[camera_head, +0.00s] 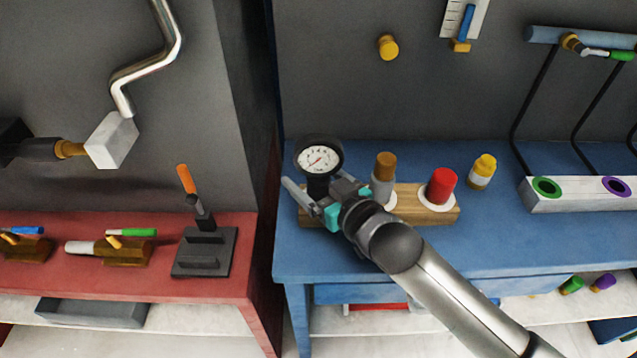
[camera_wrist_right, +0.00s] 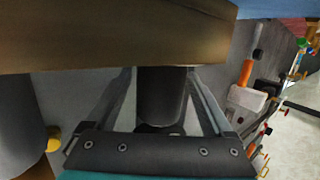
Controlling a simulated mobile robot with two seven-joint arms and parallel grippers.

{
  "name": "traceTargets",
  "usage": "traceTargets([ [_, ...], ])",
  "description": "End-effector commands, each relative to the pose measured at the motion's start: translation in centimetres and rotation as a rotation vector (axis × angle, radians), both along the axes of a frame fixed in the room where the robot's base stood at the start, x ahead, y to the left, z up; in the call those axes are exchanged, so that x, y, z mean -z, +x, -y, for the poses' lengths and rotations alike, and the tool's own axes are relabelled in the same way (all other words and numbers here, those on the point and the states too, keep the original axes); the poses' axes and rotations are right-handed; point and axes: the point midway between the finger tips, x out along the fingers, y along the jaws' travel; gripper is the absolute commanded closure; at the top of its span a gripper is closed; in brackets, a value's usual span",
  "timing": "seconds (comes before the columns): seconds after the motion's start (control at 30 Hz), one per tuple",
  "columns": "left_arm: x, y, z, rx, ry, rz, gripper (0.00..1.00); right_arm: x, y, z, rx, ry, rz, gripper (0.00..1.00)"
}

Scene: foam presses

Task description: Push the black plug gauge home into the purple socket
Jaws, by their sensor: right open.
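The black plug gauge (camera_head: 318,158), with a round white dial on top, stands at the left end of a wooden block (camera_head: 430,214) on the blue bench. My right gripper (camera_head: 320,192) is open, with its fingers on either side of the gauge's dark lower body. In the right wrist view the black body (camera_wrist_right: 160,95) shows between the two fingers (camera_wrist_right: 160,100), next to the wood. Whether the fingers touch it I cannot tell. The purple socket (camera_head: 616,187) is an empty-looking ring in a pale bar at the far right. My left gripper is not in view.
A brown-topped grey plug (camera_head: 384,178) and a red plug (camera_head: 441,185) stand in the same block, close to my gripper. A yellow bottle (camera_head: 482,171) is beyond. A green socket (camera_head: 547,187) sits left of the purple one, with black rods behind. A red bench (camera_head: 130,276) is at left.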

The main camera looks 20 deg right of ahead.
Motion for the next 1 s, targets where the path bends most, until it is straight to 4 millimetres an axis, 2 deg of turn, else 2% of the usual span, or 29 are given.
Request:
traceTargets([
  [0.37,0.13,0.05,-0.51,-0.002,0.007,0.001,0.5,0.13,0.64,-0.23,0.0,0.0,-0.001,0.14],
  [1.0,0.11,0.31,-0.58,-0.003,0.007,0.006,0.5,0.11,0.62,-0.23,0.0,0.0,0.0,0.85],
])
